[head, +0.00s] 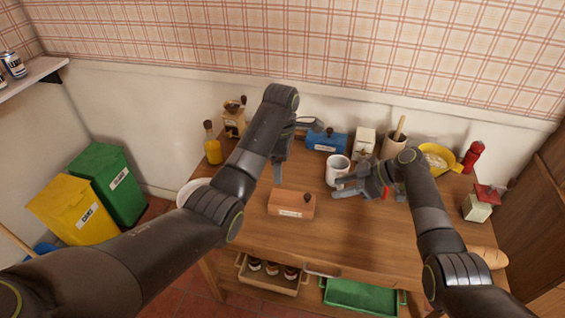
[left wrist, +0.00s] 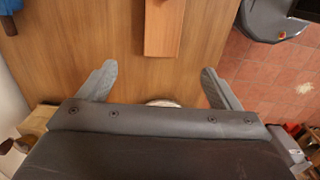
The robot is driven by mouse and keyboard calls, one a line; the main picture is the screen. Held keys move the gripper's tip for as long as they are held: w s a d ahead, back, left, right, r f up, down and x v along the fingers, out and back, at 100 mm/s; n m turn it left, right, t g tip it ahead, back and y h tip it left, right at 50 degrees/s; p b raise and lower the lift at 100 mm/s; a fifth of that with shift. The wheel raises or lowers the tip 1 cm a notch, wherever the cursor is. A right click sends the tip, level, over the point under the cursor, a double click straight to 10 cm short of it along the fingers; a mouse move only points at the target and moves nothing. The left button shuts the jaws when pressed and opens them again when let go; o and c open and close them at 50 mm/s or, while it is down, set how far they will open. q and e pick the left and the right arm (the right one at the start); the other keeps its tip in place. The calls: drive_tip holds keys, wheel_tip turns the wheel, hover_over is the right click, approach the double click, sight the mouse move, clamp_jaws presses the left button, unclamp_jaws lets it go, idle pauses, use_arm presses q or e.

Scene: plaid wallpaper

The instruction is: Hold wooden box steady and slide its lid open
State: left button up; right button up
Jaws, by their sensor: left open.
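The wooden box (head: 291,205) is a small orange-brown block with a pale label on its front and a dark knob near the right end of its top. It sits on the table, and its lid looks shut. In the left wrist view the box (left wrist: 163,27) lies beyond the fingertips, roughly in line with the gap between them. My left gripper (head: 295,148) is open and empty, behind the box and apart from it. Its spread fingers show in the left wrist view (left wrist: 158,75). My right gripper (head: 339,187) appears open, right of the box, close to a white mug.
The white mug (head: 337,170) stands right of centre. A blue box (head: 327,140) with a knob stands at the back. A yellow bowl (head: 437,157), red bottle (head: 473,156) and yellow bottle (head: 212,149) stand around the edges. The table (head: 300,247) is clear in front of the box.

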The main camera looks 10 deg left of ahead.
sight(282, 197)
use_arm(q)
wheel_tip(282, 197, down, 17)
drive_tip(key=shift+s+f, duration=0.1)
idle(0.8)
drive_tip(key=shift+c, duration=0.4)
drive_tip(key=c, duration=1.1)
